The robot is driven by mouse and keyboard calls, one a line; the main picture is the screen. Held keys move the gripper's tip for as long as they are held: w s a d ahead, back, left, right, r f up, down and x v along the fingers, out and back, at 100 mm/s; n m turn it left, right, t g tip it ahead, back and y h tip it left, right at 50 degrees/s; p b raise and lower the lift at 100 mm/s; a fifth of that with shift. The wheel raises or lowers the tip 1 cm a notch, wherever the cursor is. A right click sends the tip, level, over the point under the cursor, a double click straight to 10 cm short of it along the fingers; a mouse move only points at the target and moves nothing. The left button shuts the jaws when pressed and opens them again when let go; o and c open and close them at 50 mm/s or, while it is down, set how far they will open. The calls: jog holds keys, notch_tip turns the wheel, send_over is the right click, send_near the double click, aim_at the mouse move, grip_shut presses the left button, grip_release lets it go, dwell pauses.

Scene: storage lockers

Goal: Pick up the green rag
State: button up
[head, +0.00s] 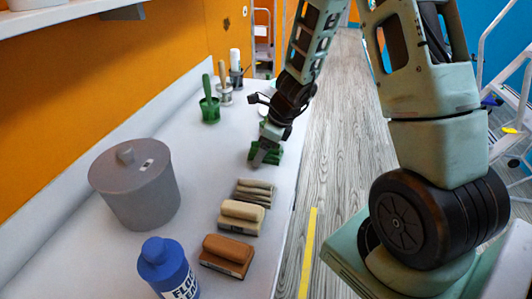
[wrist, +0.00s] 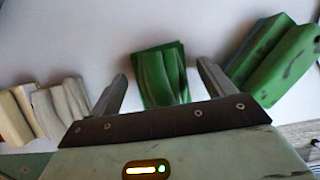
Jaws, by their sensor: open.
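The green rag (wrist: 164,76) is a folded dark green cloth lying on the white counter. In the wrist view it lies between the two fingers of my gripper (wrist: 161,69), with a gap on each side. Its near end is hidden by the gripper body. In the head view the rag (head: 277,153) is partly covered by my gripper (head: 261,157), which points down over it. My gripper is open and holds nothing. I cannot tell exactly how high the fingertips are above the counter.
A green block (wrist: 272,60) lies right of the rag in the wrist view, and a beige folded rag (wrist: 62,105) left. In the head view a beige brush (head: 241,217), brown brush (head: 227,254), blue bottle (head: 167,268) and grey lidded pot (head: 135,187) share the counter.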

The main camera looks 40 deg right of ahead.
jog(key=c, duration=1.1)
jog(key=shift+r, duration=0.1)
notch_tip(320, 180, up, 10)
jog(key=p, duration=0.4)
jog(key=shift+p, duration=0.4)
jog(key=o, duration=0.5)
jog(key=shift+c, duration=0.2)
jog(key=c, duration=0.3)
jog(key=shift+c, duration=0.2)
